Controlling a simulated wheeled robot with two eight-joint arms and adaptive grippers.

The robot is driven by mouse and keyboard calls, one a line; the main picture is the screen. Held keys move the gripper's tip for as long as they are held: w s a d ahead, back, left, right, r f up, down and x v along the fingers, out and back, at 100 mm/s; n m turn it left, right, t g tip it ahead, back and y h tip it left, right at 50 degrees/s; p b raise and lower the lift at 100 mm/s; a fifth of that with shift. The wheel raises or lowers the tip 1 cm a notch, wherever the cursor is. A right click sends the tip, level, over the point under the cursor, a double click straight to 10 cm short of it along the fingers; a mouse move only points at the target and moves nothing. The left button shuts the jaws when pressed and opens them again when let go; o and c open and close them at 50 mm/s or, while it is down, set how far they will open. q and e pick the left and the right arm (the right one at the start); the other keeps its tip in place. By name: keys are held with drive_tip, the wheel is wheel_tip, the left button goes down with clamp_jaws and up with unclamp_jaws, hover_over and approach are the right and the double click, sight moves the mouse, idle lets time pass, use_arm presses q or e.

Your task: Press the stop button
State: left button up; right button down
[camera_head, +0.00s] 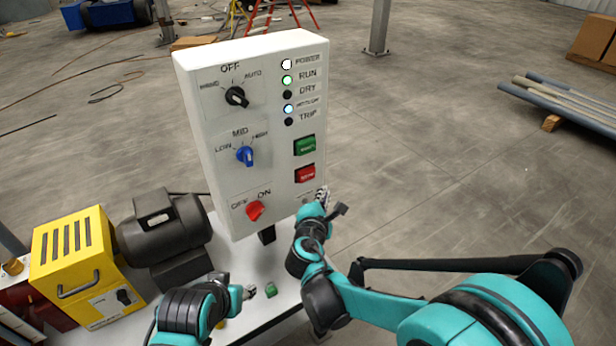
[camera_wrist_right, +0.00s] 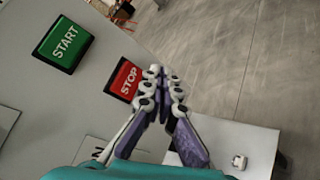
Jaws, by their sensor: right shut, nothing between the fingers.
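The red stop button (camera_head: 305,173) is on the front of a white control panel (camera_head: 277,215), just below the green start button (camera_head: 304,145). In the right wrist view the stop button (camera_wrist_right: 124,79) reads STOP, and the start button (camera_wrist_right: 63,44) is to its upper left. My right gripper (camera_head: 322,194) is shut and empty, just below and right of the stop button. In the right wrist view its fingertips (camera_wrist_right: 163,72) overlap the button's right edge; I cannot tell whether they touch it. My left gripper (camera_head: 248,292) is low over the white table; its fingers are too small to judge.
The panel also has a black knob (camera_head: 237,97), a blue knob (camera_head: 245,155), a red knob (camera_head: 255,210) and several indicator lamps. A dark motor (camera_head: 160,230) and a yellow box (camera_head: 72,262) stand left. A small green block (camera_head: 271,289) lies on the table.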

sight(311, 176)
drive_tip(key=shift+w+a, duration=0.7)
drive_tip(key=shift+w, duration=0.25)
drive_tip(key=shift+w+a, duration=0.7)
drive_tip(key=shift+w, duration=0.25)
drive_tip(key=shift+w, duration=0.1)
drive_tip(key=shift+w+a, duration=0.2)
drive_tip(key=shift+w, duration=0.05)
drive_tip(key=shift+w+a, duration=0.4)
drive_tip(key=shift+w, duration=0.1)
idle(0.9)
drive_tip(key=shift+s+b, duration=0.1)
drive_tip(key=shift+b, duration=0.2)
drive_tip(key=shift+s+d, duration=0.6)
drive_tip(key=shift+s, duration=0.15)
drive_tip(key=shift+s+d, duration=0.75)
drive_tip(key=shift+s, duration=0.3)
drive_tip(key=shift+s+d, duration=0.75)
drive_tip(key=shift+s, duration=0.25)
drive_tip(key=shift+d, duration=0.1)
